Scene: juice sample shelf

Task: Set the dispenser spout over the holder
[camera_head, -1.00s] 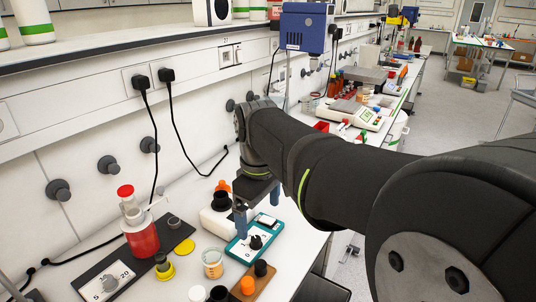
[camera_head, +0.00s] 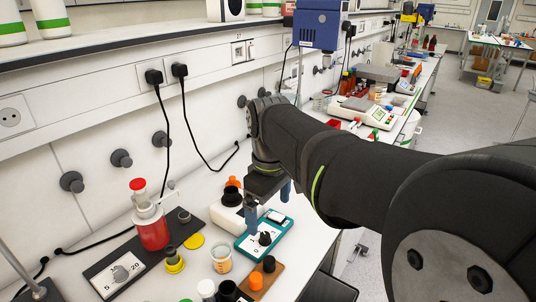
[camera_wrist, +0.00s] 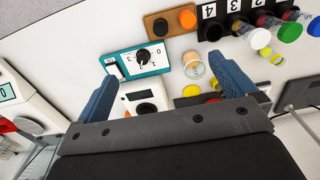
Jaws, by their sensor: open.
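The dispenser (camera_head: 152,229) is a bottle of red liquid with a white collar and a red cap, upright on a black base plate (camera_head: 118,264). A thin white spout (camera_head: 163,196) leaves its collar toward the right. A small dark round piece (camera_head: 184,215) on the plate may be the holder; I cannot tell for sure. My gripper (camera_head: 268,203) is open and empty, right of the dispenser, above the bench by a teal box. Its two blue fingers show wide apart in the wrist view (camera_wrist: 163,76), where the dispenser is mostly hidden.
The teal box (camera_head: 248,248) has a black knob. A white device (camera_head: 226,216) stands behind it. An amber-filled jar (camera_head: 221,259), a yellow disc (camera_head: 194,240), a yellow-based vial (camera_head: 173,262) and a wooden block (camera_head: 268,277) with caps stand nearby. Black cables hang on the wall.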

